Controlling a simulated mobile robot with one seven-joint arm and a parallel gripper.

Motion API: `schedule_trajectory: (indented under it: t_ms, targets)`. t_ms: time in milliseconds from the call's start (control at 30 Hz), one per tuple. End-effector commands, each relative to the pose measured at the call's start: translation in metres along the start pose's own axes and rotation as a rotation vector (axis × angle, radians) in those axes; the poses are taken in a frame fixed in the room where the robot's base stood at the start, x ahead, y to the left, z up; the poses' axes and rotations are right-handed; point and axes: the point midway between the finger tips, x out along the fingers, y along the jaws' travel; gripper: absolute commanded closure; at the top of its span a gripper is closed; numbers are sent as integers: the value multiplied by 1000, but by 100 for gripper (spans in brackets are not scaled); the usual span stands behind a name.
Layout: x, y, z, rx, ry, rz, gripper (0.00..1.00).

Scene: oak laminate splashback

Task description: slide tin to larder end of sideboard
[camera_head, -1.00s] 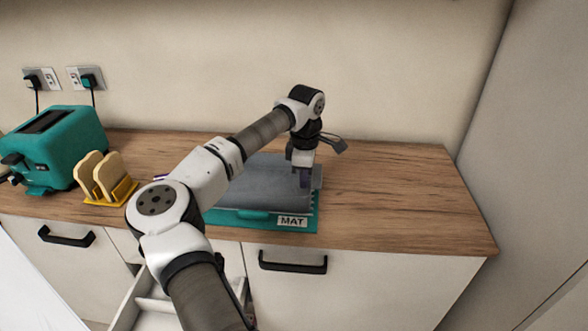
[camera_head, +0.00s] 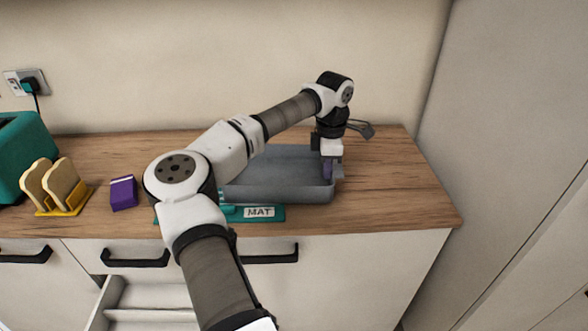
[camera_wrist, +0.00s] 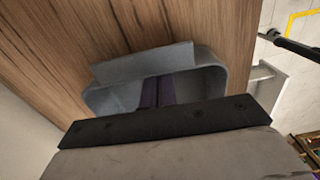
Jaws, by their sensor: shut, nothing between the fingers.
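The tin (camera_head: 285,190) is a grey, open, rectangular pan on the wooden sideboard (camera_head: 405,195). It sits partly over the teal mat (camera_head: 230,213) labelled MAT and reaches past the mat's right end. My arm hides part of its left side. My gripper (camera_head: 328,170) points down at the tin's right end, its shut fingers inside the tin near the right wall. In the wrist view the dark purple fingers (camera_wrist: 155,90) stand within the tin's grey walls (camera_wrist: 215,62). Whether they touch the wall I cannot tell.
A tall pale larder panel (camera_head: 500,130) stands beyond the sideboard's right end. Bare worktop lies between it and the tin. A purple box (camera_head: 123,193), a yellow toast rack (camera_head: 62,203) and a teal toaster (camera_head: 22,150) stand left. A drawer (camera_head: 150,300) is open below.

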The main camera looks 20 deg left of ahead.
Motion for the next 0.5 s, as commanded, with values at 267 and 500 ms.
schedule_trajectory:
  t_ms: [267,500]
  targets:
    - [-1,0,87,7,0,0,100]
    - [-3,0,155,5,-1,0,100]
